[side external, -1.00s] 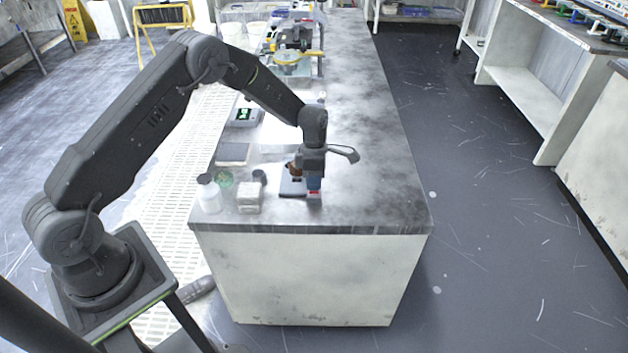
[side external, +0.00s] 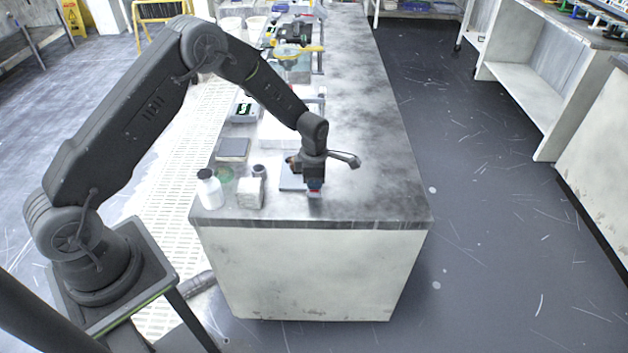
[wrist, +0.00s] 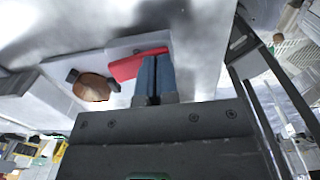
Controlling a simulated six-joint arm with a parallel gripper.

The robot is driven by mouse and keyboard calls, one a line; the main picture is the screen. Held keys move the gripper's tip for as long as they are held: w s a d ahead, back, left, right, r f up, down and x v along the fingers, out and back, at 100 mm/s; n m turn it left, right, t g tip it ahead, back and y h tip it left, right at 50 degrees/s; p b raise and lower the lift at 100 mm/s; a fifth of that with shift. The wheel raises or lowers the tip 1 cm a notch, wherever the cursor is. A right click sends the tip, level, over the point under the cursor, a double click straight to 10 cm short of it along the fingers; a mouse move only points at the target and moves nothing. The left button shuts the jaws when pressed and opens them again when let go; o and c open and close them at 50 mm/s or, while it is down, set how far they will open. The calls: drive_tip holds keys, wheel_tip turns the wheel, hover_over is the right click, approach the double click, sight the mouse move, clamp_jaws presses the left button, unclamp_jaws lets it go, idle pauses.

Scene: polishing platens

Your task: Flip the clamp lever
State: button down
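My gripper (side external: 314,190) points down near the front edge of the bench in the side external view. Its two blue fingers (wrist: 155,77) are together in the wrist view, with only a thin dark line between them. A flat red piece, apparently the clamp lever (wrist: 128,66), lies right at the fingertips and sticks out to their left. The fingers hide part of it, and I cannot tell whether they touch it. A brown rounded knob (wrist: 93,88) with dark ends is left of the fingers. A blue-grey plate (side external: 291,180) lies beside the gripper.
A white bottle (side external: 209,189), a pale block (side external: 250,193) and a small dark-topped jar (side external: 259,171) stand left of the gripper. A grey slab (side external: 233,150) and a display device (side external: 244,109) are farther back. The right of the bench (side external: 375,180) is clear.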

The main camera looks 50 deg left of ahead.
drive_tip(key=shift+s+d+f, duration=0.2)
drive_tip(key=shift+s+f, duration=0.05)
drive_tip(key=shift+f, duration=0.35)
drive_tip(key=shift+w+a+r, duration=0.25)
drive_tip(key=shift+w+a, duration=0.25)
drive_tip(key=shift+a, duration=0.05)
drive_tip(key=shift+r, duration=0.45)
drive_tip(key=s+d+r+m, duration=0.2)
drive_tip(key=s+r, duration=0.1)
drive_tip(key=r, duration=0.7)
drive_tip(key=s+d+r+m, duration=0.2)
drive_tip(key=s+r+m, duration=0.1)
drive_tip(key=r, duration=0.8)
drive_tip(key=s+r+m+t, duration=0.2)
drive_tip(key=s+r+m, duration=0.3)
drive_tip(key=s+m, duration=0.6)
drive_tip(key=s+r+m+t, duration=0.3)
drive_tip(key=s+r+m, duration=0.2)
drive_tip(key=s+m, duration=0.6)
drive_tip(key=shift+s+d+r, duration=0.25)
drive_tip(key=shift+s+r, duration=0.1)
drive_tip(key=shift+s, duration=0.35)
